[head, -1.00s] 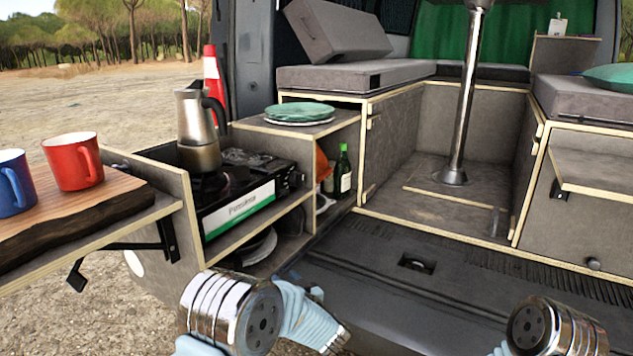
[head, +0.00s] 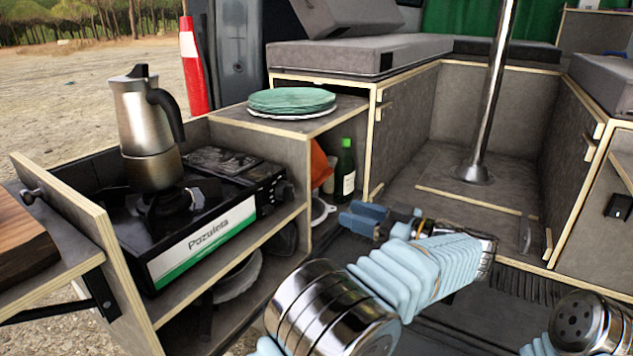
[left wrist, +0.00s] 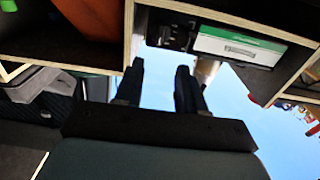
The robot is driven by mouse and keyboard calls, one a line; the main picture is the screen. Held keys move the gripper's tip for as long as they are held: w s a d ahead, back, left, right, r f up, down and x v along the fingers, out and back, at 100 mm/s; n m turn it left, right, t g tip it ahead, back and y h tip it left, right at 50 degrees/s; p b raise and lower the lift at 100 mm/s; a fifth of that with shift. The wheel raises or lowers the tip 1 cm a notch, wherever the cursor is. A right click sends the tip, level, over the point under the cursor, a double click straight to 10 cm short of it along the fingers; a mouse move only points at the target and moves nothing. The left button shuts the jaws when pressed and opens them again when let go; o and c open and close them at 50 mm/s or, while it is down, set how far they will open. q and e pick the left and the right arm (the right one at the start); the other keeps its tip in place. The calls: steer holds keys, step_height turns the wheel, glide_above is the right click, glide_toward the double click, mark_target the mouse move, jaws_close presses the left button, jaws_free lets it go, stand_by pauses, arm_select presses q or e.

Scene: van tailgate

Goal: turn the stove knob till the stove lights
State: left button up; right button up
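The black camping stove (head: 215,225) with a green-and-white label sits in the wooden pull-out at left in the head view. Its dark knob (head: 284,192) is on the right end of the front. The stove's label shows upside down in the left wrist view (left wrist: 240,46), beside its dark control end (left wrist: 172,32). A steel moka pot (head: 148,130) stands on the burner; no flame shows. My left gripper (head: 358,216) is to the right of the knob, apart from it. Its fingers (left wrist: 158,82) are spread and empty. My right gripper is out of view; only part of its arm shows.
Green plates (head: 291,102) lie on the cabinet top behind the stove. A green bottle (head: 345,170) stands in the open shelf beside it. A wooden side panel (head: 85,235) bounds the stove at left. A metal post (head: 488,110) rises from the van floor.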

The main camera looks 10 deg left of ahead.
mark_target(293, 192)
arm_select(q)
steer(key=x, duration=1.3)
steer(key=shift+a+r+p, duration=0.15)
steer(key=shift+a+p, duration=0.15)
steer(key=shift+p, duration=0.1)
jaws_close()
